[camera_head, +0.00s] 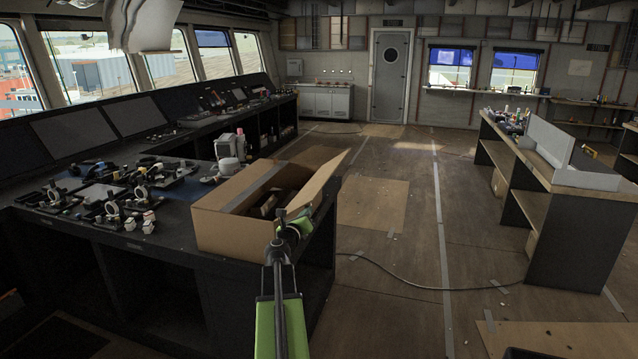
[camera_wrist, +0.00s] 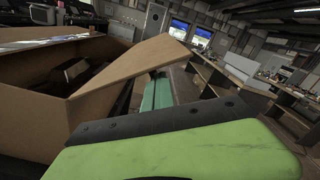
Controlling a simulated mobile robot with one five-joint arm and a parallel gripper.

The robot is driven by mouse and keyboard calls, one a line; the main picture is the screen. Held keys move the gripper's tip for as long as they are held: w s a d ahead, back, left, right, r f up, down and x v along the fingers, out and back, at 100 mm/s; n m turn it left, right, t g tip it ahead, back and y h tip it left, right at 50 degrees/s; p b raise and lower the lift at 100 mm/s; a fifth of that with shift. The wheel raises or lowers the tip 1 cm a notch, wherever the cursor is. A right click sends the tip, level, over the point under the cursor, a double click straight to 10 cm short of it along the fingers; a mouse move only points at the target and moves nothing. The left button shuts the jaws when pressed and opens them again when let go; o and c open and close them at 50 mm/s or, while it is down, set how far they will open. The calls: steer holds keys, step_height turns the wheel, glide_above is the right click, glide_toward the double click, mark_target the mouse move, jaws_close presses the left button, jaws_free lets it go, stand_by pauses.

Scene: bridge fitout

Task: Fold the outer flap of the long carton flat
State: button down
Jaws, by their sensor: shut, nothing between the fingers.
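The long carton (camera_head: 232,224) is brown cardboard and stands on the dark console, with its top partly open. It fills the left of the wrist view (camera_wrist: 40,70). Its outer flap (camera_head: 318,183) stands up on the right side, slanting up and outward; in the wrist view the flap (camera_wrist: 140,66) reaches across the middle. Dark items show inside the carton. My gripper (camera_head: 296,224) is shut and empty, at the carton's near right corner, below the raised flap. Whether it touches the cardboard I cannot tell.
Control levers and small parts (camera_head: 110,200) cover the console left of the carton. A white device (camera_head: 230,150) stands behind it. A workbench (camera_head: 560,185) with a pale open box stands at the right. The floor between is mostly clear, with a cable (camera_head: 420,285) across it.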

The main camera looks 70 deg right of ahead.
mark_target(301, 205)
steer(key=r, duration=0.1)
steer(key=w+r+p, duration=0.1)
steer(key=shift+w+r+p, duration=0.3)
steer(key=shift+w+r, duration=0.2)
steer(key=shift+w, duration=0.15)
steer(key=shift+w+r+p, duration=0.15)
steer(key=shift+w+p, duration=0.1)
steer(key=shift+p, duration=0.1)
steer(key=shift+w+r, duration=0.1)
steer(key=shift+r, duration=0.05)
steer(key=shift+s+f+b, duration=0.3)
steer(key=shift+s+f, duration=0.25)
steer(key=shift+s+d+f, duration=0.1)
steer(key=shift+s, duration=0.25)
steer(key=a, duration=0.7)
steer(key=shift+s, duration=0.3)
